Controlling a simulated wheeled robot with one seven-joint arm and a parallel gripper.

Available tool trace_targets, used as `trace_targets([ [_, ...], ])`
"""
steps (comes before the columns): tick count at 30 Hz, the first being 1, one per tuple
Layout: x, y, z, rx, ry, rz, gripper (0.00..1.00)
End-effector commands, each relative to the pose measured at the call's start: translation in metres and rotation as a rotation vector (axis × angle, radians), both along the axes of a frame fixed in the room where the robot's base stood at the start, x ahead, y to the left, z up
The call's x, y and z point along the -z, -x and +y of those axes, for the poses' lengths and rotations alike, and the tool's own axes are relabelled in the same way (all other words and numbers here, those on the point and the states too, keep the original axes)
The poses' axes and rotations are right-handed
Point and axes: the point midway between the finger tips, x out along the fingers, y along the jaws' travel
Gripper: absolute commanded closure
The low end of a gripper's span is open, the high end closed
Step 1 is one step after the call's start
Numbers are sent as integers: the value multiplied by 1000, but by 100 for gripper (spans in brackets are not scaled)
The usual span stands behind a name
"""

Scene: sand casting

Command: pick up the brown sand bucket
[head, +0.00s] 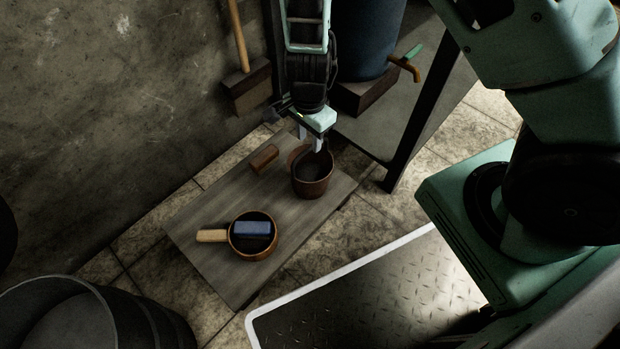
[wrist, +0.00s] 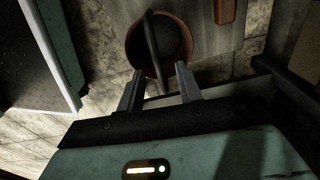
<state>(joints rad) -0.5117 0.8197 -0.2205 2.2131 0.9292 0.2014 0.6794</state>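The brown sand bucket (head: 312,187) stands upright on a low grey wooden board, near its right end. In the wrist view the bucket (wrist: 184,42) lies just past my fingertips, with a dark handle arching over its opening. My gripper (head: 319,146) is above the bucket, pointing down at its rim. In the wrist view my gripper (wrist: 158,78) has its two fingers apart, and the lower part of the handle shows between them. Whether either finger touches the handle or rim I cannot tell.
On the board (head: 205,280) are a pan (head: 240,256) with a blue block (head: 253,229) and a small brown block (head: 264,158) left of the bucket. A dark blue barrel (head: 366,40) with a tap stands behind. A mallet (head: 248,88) leans at the wall. A black barrel (head: 150,322) is at lower left.

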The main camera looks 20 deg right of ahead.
Motion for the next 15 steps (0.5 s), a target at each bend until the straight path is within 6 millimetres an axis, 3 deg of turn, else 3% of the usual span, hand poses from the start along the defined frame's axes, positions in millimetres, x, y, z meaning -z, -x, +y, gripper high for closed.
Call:
trace_targets([
  [10, 18, 0, 0, 0, 0, -1, 65],
  [15, 38, 2, -1, 0, 0, 0, 65],
])
